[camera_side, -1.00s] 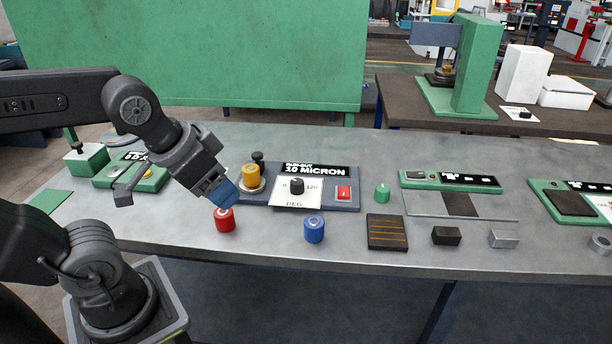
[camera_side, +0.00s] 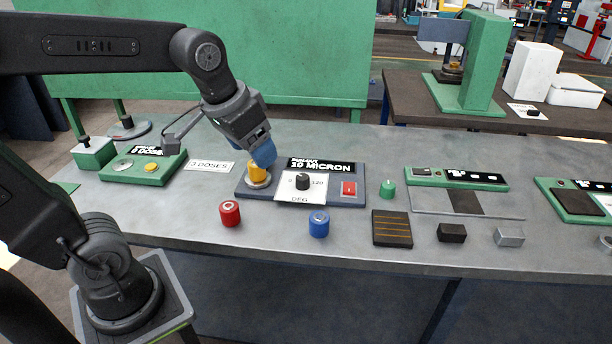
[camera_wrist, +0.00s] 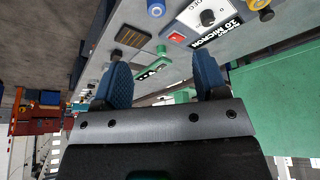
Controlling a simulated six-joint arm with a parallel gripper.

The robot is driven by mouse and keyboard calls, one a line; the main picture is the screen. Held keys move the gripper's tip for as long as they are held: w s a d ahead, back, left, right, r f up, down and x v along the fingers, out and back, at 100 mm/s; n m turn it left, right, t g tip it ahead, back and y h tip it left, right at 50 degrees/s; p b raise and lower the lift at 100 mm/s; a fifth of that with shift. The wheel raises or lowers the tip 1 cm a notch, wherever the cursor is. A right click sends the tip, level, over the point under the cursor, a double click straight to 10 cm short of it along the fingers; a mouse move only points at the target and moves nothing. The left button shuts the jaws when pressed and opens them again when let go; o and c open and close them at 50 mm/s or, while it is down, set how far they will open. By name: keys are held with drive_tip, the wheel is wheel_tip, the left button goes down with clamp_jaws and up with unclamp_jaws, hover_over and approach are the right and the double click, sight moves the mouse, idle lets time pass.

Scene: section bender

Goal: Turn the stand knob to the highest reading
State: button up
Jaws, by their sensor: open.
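The black stand knob (camera_side: 303,181) sits on a white dial plate (camera_side: 289,192) marked 0, 120 and DEG, on a dark blue-grey stand (camera_side: 347,200). The display (camera_side: 320,166) behind it reads RUN-OUT 10 MICRON. The knob also shows at the upper right of the wrist view (camera_wrist: 207,17). A yellow cylinder (camera_side: 258,172) is on the stand left of the knob. My gripper (camera_side: 264,153) has blue fingertips and is above and left of the knob, close to the yellow cylinder. In the wrist view its fingers (camera_wrist: 163,76) are apart with nothing between them.
A red button (camera_side: 349,188) is right of the dial. Red (camera_side: 230,213) and blue (camera_side: 319,223) cylinders stand in front, and a small green one (camera_side: 388,190) to the right. A green device (camera_side: 146,171) and a 3 DOSES card (camera_side: 210,166) are left.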

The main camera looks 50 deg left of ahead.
drive_tip(key=w+a+f+n+g, duration=0.1)
drive_tip(key=w+a, duration=0.2)
drive_tip(key=w, duration=0.3)
drive_tip(key=w+a+f+g, duration=0.1)
drive_tip(key=w+a+f, duration=0.1)
drive_tip(key=w+a, duration=0.35)
drive_tip(key=n+g, duration=0.1)
drive_tip(key=g, duration=0.1)
hover_over(302, 176)
wheel_tip(302, 176, down, 8)
wheel_tip(302, 176, down, 13)
drive_tip(key=shift+d+r, duration=0.1)
drive_tip(key=shift+r, duration=0.05)
drive_tip(key=shift+c, duration=0.2)
drive_tip(key=c, duration=0.9)
